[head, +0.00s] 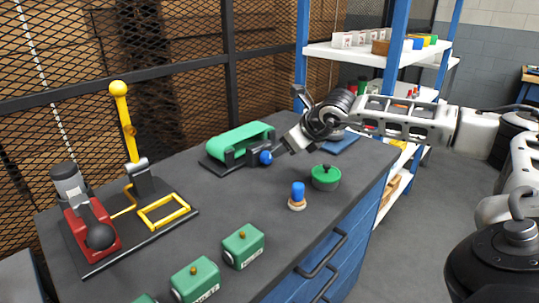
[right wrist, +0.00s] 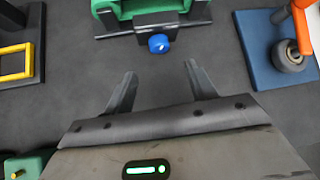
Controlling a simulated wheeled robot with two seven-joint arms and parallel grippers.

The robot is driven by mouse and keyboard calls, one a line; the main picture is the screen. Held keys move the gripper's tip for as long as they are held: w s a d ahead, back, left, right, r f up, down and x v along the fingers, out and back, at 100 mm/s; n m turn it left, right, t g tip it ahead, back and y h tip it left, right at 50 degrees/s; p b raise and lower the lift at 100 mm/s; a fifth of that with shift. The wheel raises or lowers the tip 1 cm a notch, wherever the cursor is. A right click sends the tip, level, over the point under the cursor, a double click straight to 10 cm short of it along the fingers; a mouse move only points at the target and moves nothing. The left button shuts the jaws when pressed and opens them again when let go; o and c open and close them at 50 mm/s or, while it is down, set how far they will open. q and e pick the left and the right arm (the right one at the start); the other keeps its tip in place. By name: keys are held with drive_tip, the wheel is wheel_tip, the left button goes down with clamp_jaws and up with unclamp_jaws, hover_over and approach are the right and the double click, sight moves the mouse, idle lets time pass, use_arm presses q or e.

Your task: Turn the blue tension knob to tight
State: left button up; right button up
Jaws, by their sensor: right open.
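The blue tension knob (head: 266,157) sits on the near right end of a green belt machine (head: 240,142) on the dark bench. In the right wrist view the blue knob (right wrist: 159,44), with a small white mark on its face, is just beyond my fingertips, roughly centred between them. My right gripper (head: 283,146) is open and empty, close to the knob but apart from it; its two fingers also show in the right wrist view (right wrist: 162,75). My left gripper is not in view.
A lidded green pot (head: 326,177) and a blue-topped stamp (head: 297,196) stand in front of my right gripper. Green boxes (head: 243,246) line the front edge. A yellow-handled press (head: 130,130) and red tool (head: 92,225) are at left. A blue mat (right wrist: 275,60) lies right of the knob.

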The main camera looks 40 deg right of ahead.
sight(269, 157)
drive_tip(key=p+x, duration=0.1)
drive_tip(key=x, duration=0.9)
drive_tip(key=shift+w+f, duration=0.15)
drive_tip(key=shift+w, duration=0.05)
drive_tip(key=c, duration=1)
